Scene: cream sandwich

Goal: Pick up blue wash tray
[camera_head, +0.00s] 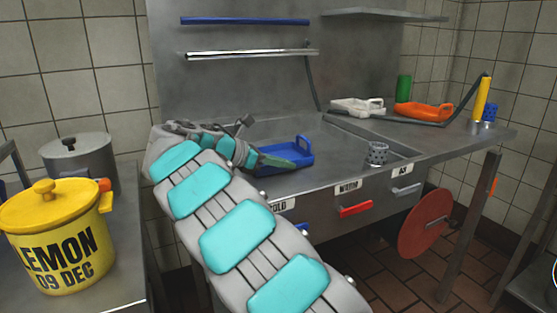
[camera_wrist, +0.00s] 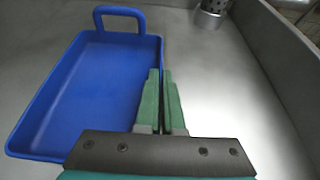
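The blue wash tray (camera_head: 304,143) lies in the metal sink, its looped handle at its far end. In the wrist view the tray (camera_wrist: 88,85) fills the left side and looks empty. My gripper (camera_wrist: 161,72) has its two green fingers close together at the tray's right wall, lined up with the rim. One finger is on the inner side and one on the outer side, with only a narrow gap between, so it looks shut on that wall. The wall's part between the fingers is hidden. In the head view my gripper (camera_head: 308,163) reaches across the tray's near side.
A grey perforated cup (camera_head: 377,154) stands to the right of the tray. A white tray (camera_head: 357,107) and an orange tray (camera_head: 424,112) lie on the back right counter. A yellow pot (camera_head: 58,240) stands at left.

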